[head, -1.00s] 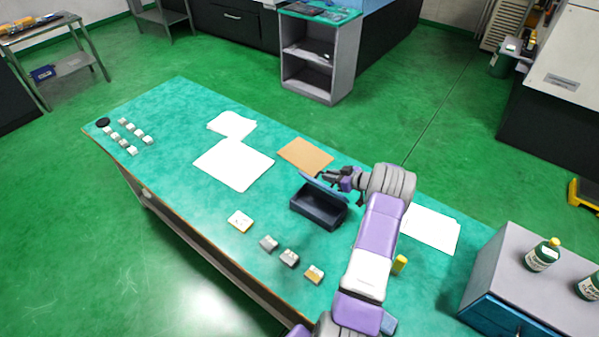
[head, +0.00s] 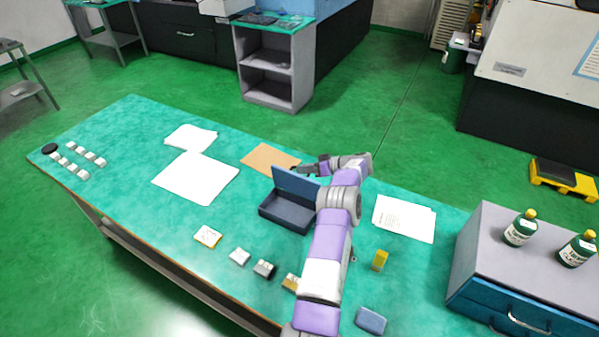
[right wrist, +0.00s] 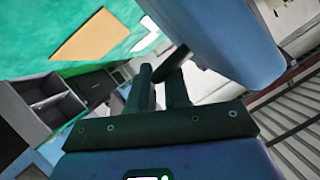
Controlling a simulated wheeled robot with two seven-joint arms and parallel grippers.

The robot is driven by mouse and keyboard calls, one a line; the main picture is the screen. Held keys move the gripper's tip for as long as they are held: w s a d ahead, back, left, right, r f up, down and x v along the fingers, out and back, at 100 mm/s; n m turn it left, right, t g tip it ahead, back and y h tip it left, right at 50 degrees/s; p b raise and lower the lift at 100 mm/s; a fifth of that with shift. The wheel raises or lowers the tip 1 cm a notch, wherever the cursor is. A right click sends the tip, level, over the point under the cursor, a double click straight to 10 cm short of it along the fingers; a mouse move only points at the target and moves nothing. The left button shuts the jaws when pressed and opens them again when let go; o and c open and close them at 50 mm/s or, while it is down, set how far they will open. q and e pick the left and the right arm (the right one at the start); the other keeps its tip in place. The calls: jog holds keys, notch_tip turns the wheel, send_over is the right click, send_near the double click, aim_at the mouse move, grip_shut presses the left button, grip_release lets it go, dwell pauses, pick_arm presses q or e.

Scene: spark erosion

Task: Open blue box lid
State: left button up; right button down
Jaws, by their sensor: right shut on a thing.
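A large blue surface, which looks like the lid (right wrist: 225,40), fills the upper right of the right wrist view. My right gripper (head: 312,169) is at the back of the lid near its top edge, partly hidden by the lid. In the right wrist view the dark fingers (right wrist: 160,85) are close together beside the lid; what lies between them is hard to see. My left gripper is not in view.
Small blocks (head: 239,257) lie along the front edge. A yellow piece (head: 379,260) and another paper (head: 404,218) lie right of my arm. A grey cabinet (head: 480,235) with bottles stands at the right.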

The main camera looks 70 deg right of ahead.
jog(key=shift+s+f, duration=0.1)
jog(key=shift+f, duration=0.25)
jog(key=c, duration=1.2)
grip_release()
jog(key=shift+r, duration=0.1)
jog(key=shift+o, duration=0.2)
jog(key=v, duration=0.7)
jog(key=shift+s+r, duration=0.15)
jog(key=shift+s, duration=0.05)
